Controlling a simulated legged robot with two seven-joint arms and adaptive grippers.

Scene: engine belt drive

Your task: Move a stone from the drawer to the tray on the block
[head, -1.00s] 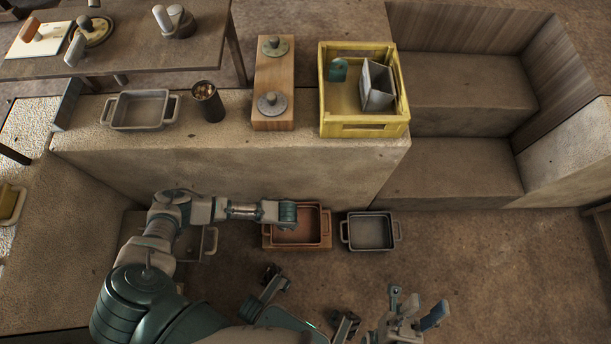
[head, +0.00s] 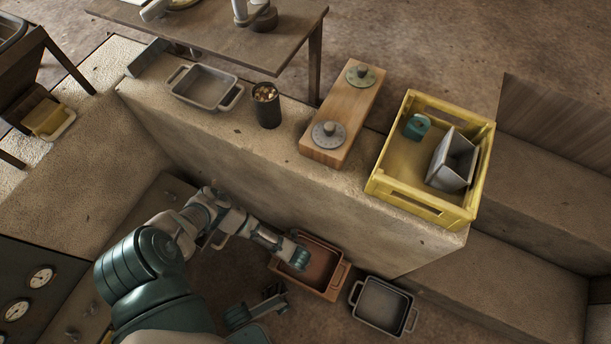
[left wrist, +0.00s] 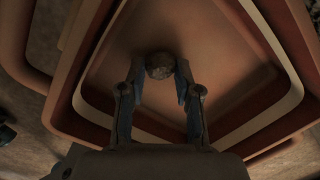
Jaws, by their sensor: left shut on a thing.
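My left gripper (head: 298,258) reaches down at the reddish-brown tray (head: 338,287), which sits low beside the stone ledge. In the left wrist view, my left gripper (left wrist: 160,95) is shut on a dark round stone (left wrist: 159,65), with the tray's floor and rim (left wrist: 75,105) behind it. I cannot tell whether the stone touches the tray floor. The stone is hidden in the head view. A grey handle (head: 222,240) shows beside my left arm; the drawer is not clearly visible. Part of what seems to be my right gripper (head: 265,303) shows at the bottom; its jaw state is unclear.
A grey tray (head: 383,306) stands right of the reddish one. On the ledge are another grey tray (head: 205,88), a dark cup of small pieces (head: 266,106), a wooden board with two discs (head: 345,115) and a yellow crate (head: 430,205).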

